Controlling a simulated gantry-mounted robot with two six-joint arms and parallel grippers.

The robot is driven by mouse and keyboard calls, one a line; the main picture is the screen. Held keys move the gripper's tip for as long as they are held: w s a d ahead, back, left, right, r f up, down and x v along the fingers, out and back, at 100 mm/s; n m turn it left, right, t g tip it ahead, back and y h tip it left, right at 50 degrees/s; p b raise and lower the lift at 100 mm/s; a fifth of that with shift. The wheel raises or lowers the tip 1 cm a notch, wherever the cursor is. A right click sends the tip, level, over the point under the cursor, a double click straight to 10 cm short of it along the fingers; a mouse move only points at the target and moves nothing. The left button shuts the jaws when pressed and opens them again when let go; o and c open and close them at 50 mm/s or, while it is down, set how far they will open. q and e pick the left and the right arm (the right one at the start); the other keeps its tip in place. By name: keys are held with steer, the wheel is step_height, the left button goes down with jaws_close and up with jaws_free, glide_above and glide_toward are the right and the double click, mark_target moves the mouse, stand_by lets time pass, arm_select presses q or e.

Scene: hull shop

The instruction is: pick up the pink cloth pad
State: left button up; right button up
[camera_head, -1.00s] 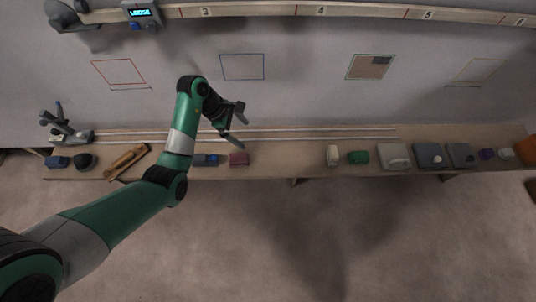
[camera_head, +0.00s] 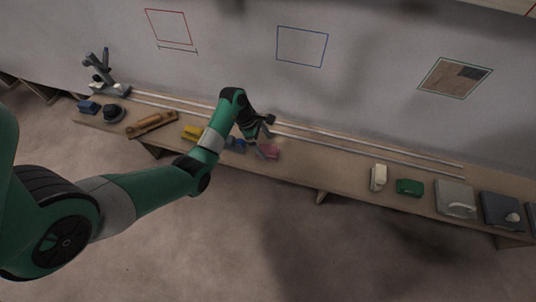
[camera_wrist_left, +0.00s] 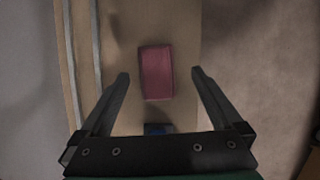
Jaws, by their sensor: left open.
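The pink cloth pad (camera_head: 268,151) lies on the long wooden shelf, right beside my left gripper in the head view. In the left wrist view the pad (camera_wrist_left: 156,73) is a pink-red block lying beyond the fingertips and roughly centred between them. My left gripper (camera_head: 262,132) is open and empty, above the shelf and close to the pad. Its two fingers show spread in the left wrist view (camera_wrist_left: 160,75), with the pad apart from both. My right gripper is in no view.
A blue item (camera_head: 238,145) sits close to the pad, and a yellow block (camera_head: 193,132) lies further left. A cream item (camera_head: 378,177) and a green item (camera_head: 409,187) stand to the right. Pale rails (camera_head: 330,142) run along the shelf's back. Shelf between pad and cream item is clear.

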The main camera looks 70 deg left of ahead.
mark_target(270, 149)
arm_select(q)
steer(key=b+x, duration=0.4)
steer(key=x, duration=0.1)
steer(key=shift+a+f+b, duration=0.15)
steer(key=shift+a+b, duration=0.15)
steer(key=shift+a, duration=0.05)
steer(key=shift+w, duration=0.1)
steer(key=shift+c, duration=0.3)
steer(key=c, duration=1.3)
steer(key=shift+r+p, duration=0.65)
steer(key=r+p, duration=0.2)
steer(key=s+r+p, duration=0.1)
steer(key=r+p, duration=0.1)
steer(key=shift+s+d+r, duration=0.1)
steer(key=shift+d+r, duration=0.1)
steer(key=shift+r, duration=0.15)
steer(key=s+d+r+p, duration=0.1)
steer(key=s+r+p, duration=0.1)
steer(key=s, duration=0.2)
steer(key=s+d+r+p, duration=0.1)
steer(key=s+r+p, duration=0.2)
steer(key=s, duration=0.1)
steer(key=s+d+r+p, duration=0.1)
steer(key=s+r+p, duration=0.1)
steer(key=s+p, duration=0.1)
steer(key=shift+s+d+r, duration=0.15)
steer(key=shift+s+d, duration=0.2)
steer(key=shift+s, duration=0.3)
